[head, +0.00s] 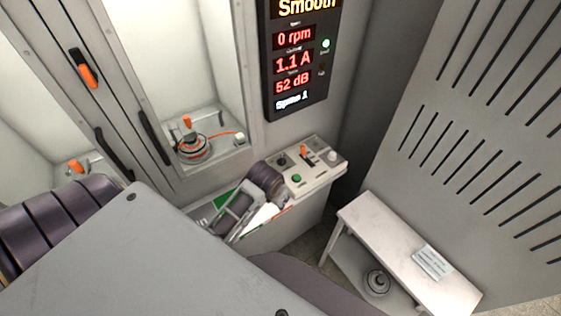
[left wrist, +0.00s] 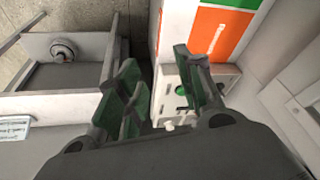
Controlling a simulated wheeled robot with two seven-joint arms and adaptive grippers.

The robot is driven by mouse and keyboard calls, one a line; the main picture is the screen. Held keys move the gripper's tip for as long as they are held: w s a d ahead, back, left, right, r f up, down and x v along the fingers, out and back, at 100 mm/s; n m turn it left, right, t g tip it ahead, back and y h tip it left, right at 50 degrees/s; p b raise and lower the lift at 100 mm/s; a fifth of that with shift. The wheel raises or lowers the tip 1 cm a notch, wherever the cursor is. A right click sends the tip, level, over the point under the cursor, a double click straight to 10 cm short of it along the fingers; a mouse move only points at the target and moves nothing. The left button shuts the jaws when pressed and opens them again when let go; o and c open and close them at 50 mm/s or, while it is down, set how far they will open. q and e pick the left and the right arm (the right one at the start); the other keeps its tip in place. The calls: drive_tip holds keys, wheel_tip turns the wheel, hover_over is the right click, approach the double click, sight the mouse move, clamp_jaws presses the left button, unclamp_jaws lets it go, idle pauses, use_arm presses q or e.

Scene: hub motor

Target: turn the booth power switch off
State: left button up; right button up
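The control console (head: 318,168) stands against the wall below the display. Its top carries an orange-lever switch (head: 303,150), a black knob (head: 281,160), a green button (head: 297,178) and a white knob (head: 331,155). The labels are too small to read. The orange lever stands up from its plate. My left gripper (head: 228,220) is at the console's left front side, apart from the lever. In the left wrist view my left gripper (left wrist: 156,72) is open and empty. The green button (left wrist: 181,90) shows between its fingers; the orange lever is not visible there. My right gripper is not in view.
A lit display (head: 295,60) reads 0 rpm, 1.1 A and 52 dB, with a green lamp on. The glazed booth holds a motor (head: 192,146) at left. A white table (head: 400,250) stands right, with a round part (head: 376,282) below. A slotted panel (head: 480,120) bounds the right.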

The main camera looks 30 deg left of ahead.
sight(281, 161)
use_arm(q)
drive_tip(key=w+a+r+n, duration=0.1)
drive_tip(key=w+a+n, duration=0.1)
drive_tip(key=w+a, duration=0.3)
drive_tip(key=w+a+r+n+y, duration=0.1)
drive_tip(key=w+a, duration=0.4)
drive_tip(key=w, duration=0.7)
drive_tip(key=shift+w+a+r+n, duration=0.15)
drive_tip(key=shift+a+r+n, duration=0.25)
drive_tip(key=shift+r+n, duration=0.35)
drive_tip(key=shift+f, duration=0.2)
drive_tip(key=shift+w+p+x, duration=0.2)
drive_tip(key=shift+p+x, duration=0.4)
drive_tip(key=shift+x, duration=6.15)
clamp_jaws()
